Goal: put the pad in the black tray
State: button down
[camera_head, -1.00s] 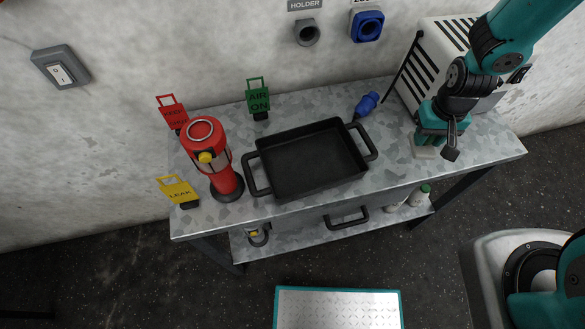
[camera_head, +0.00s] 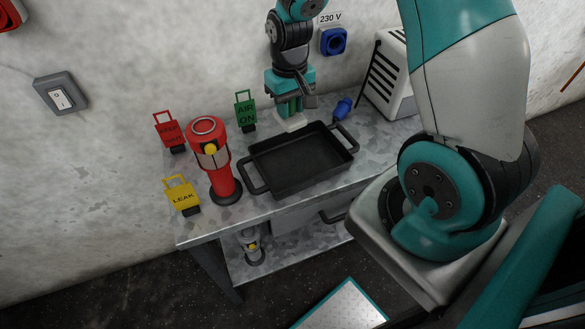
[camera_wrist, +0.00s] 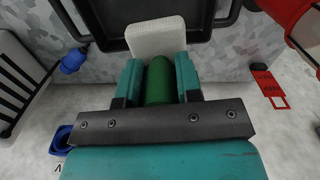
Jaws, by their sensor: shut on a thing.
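The pad is a whitish block with a green round handle. My gripper (camera_head: 290,106) is shut on its handle, and in the wrist view the green grip sits between the two teal fingers (camera_wrist: 158,84). The pad's white part (camera_head: 292,122) shows below the fingers at the back rim of the black tray (camera_head: 268,184). In the wrist view the white pad (camera_wrist: 156,38) overlaps the tray's near edge; I cannot tell its height above the rim. The tray (camera_wrist: 100,16) is empty where I see it, with a handle at each end.
A red lamp-like device (camera_head: 219,178) stands left of the tray. A green AIR ON tag (camera_head: 245,112), a red tag (camera_head: 170,132) and a yellow LEAK tag (camera_head: 182,196) stand around it. A blue plug (camera_head: 343,108) and a white slatted unit (camera_head: 385,80) are at the right.

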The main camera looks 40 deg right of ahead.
jog(key=shift+m, duration=0.4)
jog(key=r, duration=0.1)
jog(key=d+r, duration=0.1)
jog(key=s+r+b, duration=0.1)
jog(key=shift+d+r, duration=0.35)
jog(key=shift+d, duration=0.05)
jog(key=shift+s+d+r, duration=0.15)
jog(key=shift+s+r, duration=0.1)
jog(key=shift+s, duration=0.05)
jog(key=p, duration=0.2)
send_over(300, 163)
notch_tip(300, 163, down, 19)
jog(key=shift+f, duration=0.15)
jog(key=shift+f+b, duration=0.15)
jog(key=shift+b, duration=0.15)
jog(key=c, duration=0.8)
grip_release()
